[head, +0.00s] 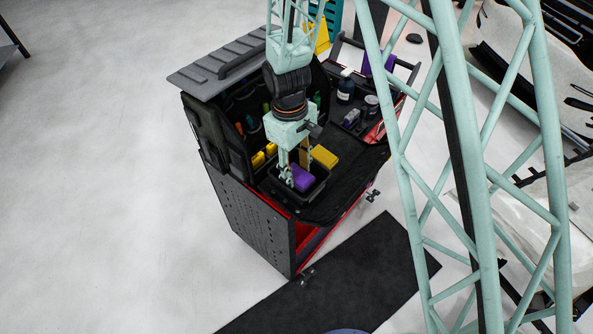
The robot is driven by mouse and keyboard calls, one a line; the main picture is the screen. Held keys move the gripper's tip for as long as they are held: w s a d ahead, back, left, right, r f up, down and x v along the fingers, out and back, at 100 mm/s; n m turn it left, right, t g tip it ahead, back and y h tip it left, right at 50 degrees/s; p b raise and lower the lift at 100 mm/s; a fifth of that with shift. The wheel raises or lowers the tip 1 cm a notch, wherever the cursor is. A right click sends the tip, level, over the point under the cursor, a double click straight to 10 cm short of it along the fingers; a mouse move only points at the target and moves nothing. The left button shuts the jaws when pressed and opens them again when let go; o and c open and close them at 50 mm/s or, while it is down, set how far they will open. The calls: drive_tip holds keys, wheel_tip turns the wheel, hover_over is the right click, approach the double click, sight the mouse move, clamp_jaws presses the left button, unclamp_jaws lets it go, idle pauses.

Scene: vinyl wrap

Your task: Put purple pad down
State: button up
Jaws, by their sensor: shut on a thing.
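The purple pad (302,178) is a small block at the lower end of my gripper (295,178), over a small black tray (316,188) on top of the tool cart. My gripper points down and is shut on the pad. Whether the pad touches the tray's floor cannot be told from this view. My gripper hides part of the pad's left side.
A yellow block (324,157) lies just behind the tray. Smaller yellow pieces (264,155) sit to the left. A dark bottle (346,86) and a jar (371,105) stand at the back right. The black cart top (350,165) right of the tray is clear.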

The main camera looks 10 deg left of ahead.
sight(294, 171)
drive_tip(key=o, duration=0.7)
drive_tip(key=shift+o, duration=0.2)
drive_tip(key=shift+r, duration=0.15)
drive_tip(key=shift+r+p, duration=0.6)
drive_tip(key=shift+p, duration=0.05)
wheel_tip(294, 171, up, 12)
drive_tip(key=shift+w+a+f, duration=0.15)
drive_tip(key=shift+w+a, duration=0.1)
drive_tip(key=shift+a, duration=0.2)
idle(0.4)
